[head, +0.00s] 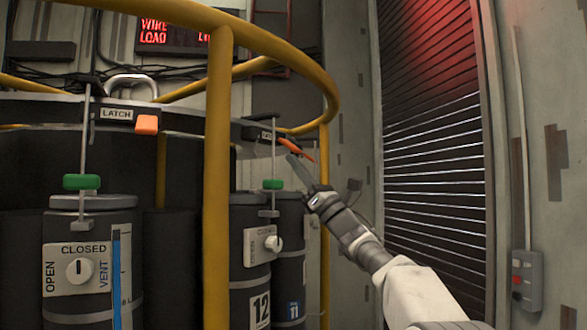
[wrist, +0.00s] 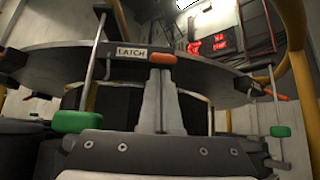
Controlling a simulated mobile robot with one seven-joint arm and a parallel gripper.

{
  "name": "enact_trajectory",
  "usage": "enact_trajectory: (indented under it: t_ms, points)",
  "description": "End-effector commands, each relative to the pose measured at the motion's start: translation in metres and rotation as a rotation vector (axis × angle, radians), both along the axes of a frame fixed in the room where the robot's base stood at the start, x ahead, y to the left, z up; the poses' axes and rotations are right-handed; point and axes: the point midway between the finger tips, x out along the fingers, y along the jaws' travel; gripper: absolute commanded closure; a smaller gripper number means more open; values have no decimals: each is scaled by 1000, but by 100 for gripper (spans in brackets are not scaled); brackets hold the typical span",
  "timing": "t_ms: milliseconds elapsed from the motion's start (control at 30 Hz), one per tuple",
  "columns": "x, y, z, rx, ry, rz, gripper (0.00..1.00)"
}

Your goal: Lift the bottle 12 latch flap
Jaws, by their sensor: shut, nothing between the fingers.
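Bottle 12 (head: 258,305) is a dark cylinder with a white number label, standing behind the yellow post in the head view. Above it, a latch plate (head: 265,134) on the ring's rim carries an orange flap (head: 294,147) that slants down to the right. In the wrist view an orange flap (wrist: 162,59) sits beside a LATCH label (wrist: 132,53). My gripper (head: 291,158) is shut and empty, its tips close beneath the flap. In the wrist view the fingers (wrist: 160,72) point up at the flap's underside; I cannot tell whether they touch it.
A yellow rail (head: 218,150) curves around the ring, with a post left of bottle 12. A rod with a green grip (head: 273,184) hangs beside the latch. A nearer bottle (head: 90,250) with its own orange flap (head: 147,124) stands left. A shutter (head: 430,150) is at right.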

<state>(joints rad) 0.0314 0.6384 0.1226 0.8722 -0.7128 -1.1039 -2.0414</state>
Motion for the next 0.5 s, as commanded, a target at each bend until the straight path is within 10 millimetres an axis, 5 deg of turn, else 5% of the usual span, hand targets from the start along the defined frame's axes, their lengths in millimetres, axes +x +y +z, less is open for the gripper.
enact_trajectory:
  t_ms: [500]
  points:
    - [-2,-3,3,-30,18,-2,100]
